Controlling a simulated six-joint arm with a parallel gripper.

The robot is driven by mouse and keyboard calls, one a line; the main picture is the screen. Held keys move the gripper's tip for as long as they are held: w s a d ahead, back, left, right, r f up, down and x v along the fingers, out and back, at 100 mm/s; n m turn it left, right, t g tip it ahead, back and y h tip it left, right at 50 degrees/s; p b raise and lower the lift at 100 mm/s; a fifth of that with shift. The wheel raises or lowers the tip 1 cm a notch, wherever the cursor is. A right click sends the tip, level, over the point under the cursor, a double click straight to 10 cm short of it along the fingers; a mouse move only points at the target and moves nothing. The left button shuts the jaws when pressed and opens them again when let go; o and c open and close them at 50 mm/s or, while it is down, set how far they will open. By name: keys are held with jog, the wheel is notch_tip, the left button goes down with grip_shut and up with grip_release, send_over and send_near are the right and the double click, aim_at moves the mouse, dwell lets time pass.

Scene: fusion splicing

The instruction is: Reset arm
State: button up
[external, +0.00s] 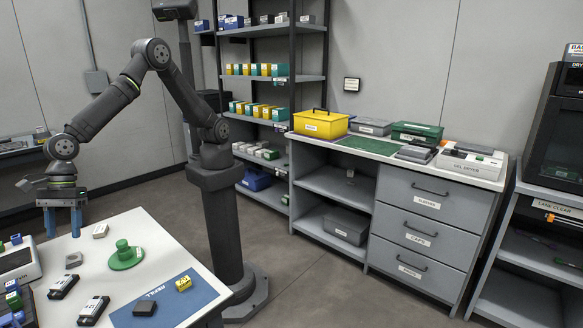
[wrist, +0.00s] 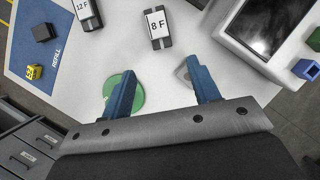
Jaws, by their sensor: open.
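My gripper (external: 63,221) is raised above the far left part of the white table (external: 138,225), pointing down. In the wrist view its two blue fingers (wrist: 162,90) are spread wide with nothing between them. My arm rises from a base on the floor beyond the table and bends over to the left. In the wrist view the left finger covers part of a green disc (wrist: 137,94), and the right finger is in front of a small grey piece (wrist: 183,74).
On the table are a green stand (external: 125,254), black cases labelled 8 F (wrist: 158,25) and 12 F (wrist: 87,13), and a blue REFILL mat (external: 165,306) with a yellow block (external: 183,284) and a black block (external: 145,308). A screened device (wrist: 262,28) is close by. A drawer cabinet (external: 425,220) stands right.

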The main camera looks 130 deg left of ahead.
aim_at(67, 278)
jog(key=shift+a+r, duration=0.1)
jog(key=shift+r, duration=0.1)
jog(key=x, duration=1.2)
jog(key=shift+f, duration=0.25)
notch_tip(67, 278, up, 2)
jog(key=shift+r, duration=0.75)
jog(key=shift+s+f, duration=0.1)
jog(key=shift+f, duration=0.05)
